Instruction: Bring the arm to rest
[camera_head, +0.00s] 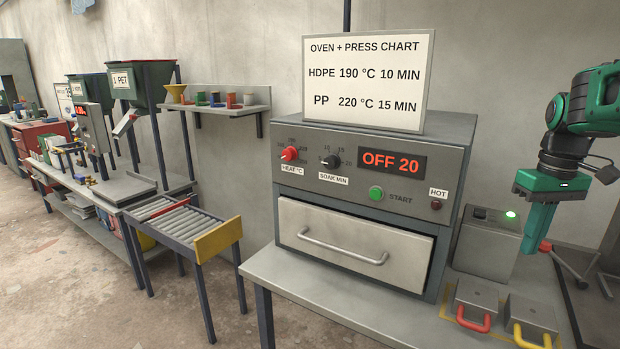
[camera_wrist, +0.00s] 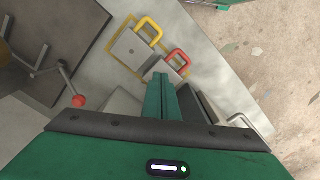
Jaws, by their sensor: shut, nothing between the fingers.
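My gripper (camera_head: 538,228) is green and hangs from my raised arm at the right of the head view, fingers pointing down. Its fingers are together with nothing between them. It is in front of the wall, above the right end of the bench and apart from the things there. In the wrist view, my gripper (camera_wrist: 161,82) reaches up from the bottom middle, its fingers closed side by side. The wrist view looks down on the bench top (camera_wrist: 215,50).
The oven (camera_head: 345,205) stands left of my gripper, its display reading OFF 20. A grey box (camera_head: 487,247) with a green light stands near it. Two metal blocks with a red handle (camera_head: 473,320) and a yellow handle (camera_head: 532,338) lie below. A red-knobbed lever (camera_wrist: 78,100) stands close by.

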